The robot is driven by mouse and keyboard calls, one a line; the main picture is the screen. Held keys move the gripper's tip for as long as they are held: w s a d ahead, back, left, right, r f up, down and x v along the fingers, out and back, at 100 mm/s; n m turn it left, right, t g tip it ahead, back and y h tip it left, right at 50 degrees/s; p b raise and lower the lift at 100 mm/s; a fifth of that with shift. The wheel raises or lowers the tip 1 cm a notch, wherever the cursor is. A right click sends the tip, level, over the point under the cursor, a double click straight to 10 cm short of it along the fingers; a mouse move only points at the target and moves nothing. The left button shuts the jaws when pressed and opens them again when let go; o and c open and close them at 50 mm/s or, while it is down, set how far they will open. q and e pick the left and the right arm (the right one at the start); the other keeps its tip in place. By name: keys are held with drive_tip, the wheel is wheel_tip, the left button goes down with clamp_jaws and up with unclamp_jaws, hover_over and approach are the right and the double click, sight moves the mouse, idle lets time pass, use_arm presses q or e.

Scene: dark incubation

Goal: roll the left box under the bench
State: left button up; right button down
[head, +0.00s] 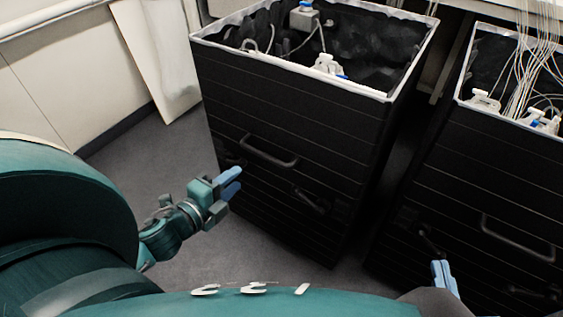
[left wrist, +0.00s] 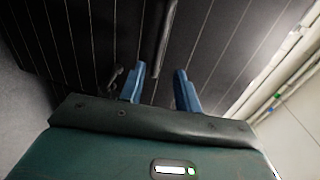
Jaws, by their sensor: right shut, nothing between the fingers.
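The left box (head: 280,108) is a tall black slatted box with a white rim and an open top, standing on the grey floor. It has a dark bar handle (head: 268,152) on its front face. My left gripper (head: 234,182) is in front of this face, left of and below the handle. Its blue fingers are apart and empty; in the left wrist view a dark bar (left wrist: 164,42) lies beyond the gap between the fingers (left wrist: 160,90). My right gripper (head: 443,275) is shut and empty, low in front of the right box. A pale ledge (head: 460,10) behind the boxes may be the bench.
A similar black box (head: 470,165) stands to the right with a narrow gap between them. Wires and white fittings sit inside both. A pale panel (head: 155,55) leans at the wall on the left. Floor (head: 150,165) is clear left of the left box.

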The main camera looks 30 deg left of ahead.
sight(264, 154)
use_arm(q)
drive_tip(key=b+x, duration=0.2)
drive_tip(key=x, duration=1)
drive_tip(key=shift+w+f+b, duration=0.15)
drive_tip(key=shift+w+b, duration=0.25)
use_arm(e)
drive_tip(key=shift+s+a+n+t+y, duration=0.1)
drive_tip(key=shift+a+n+t+y, duration=0.2)
drive_tip(key=shift+a+t+y, duration=0.35)
use_arm(q)
drive_tip(key=shift+c, duration=0.5)
use_arm(e)
drive_tip(key=shift+d, duration=0.1)
use_arm(q)
clamp_jaws()
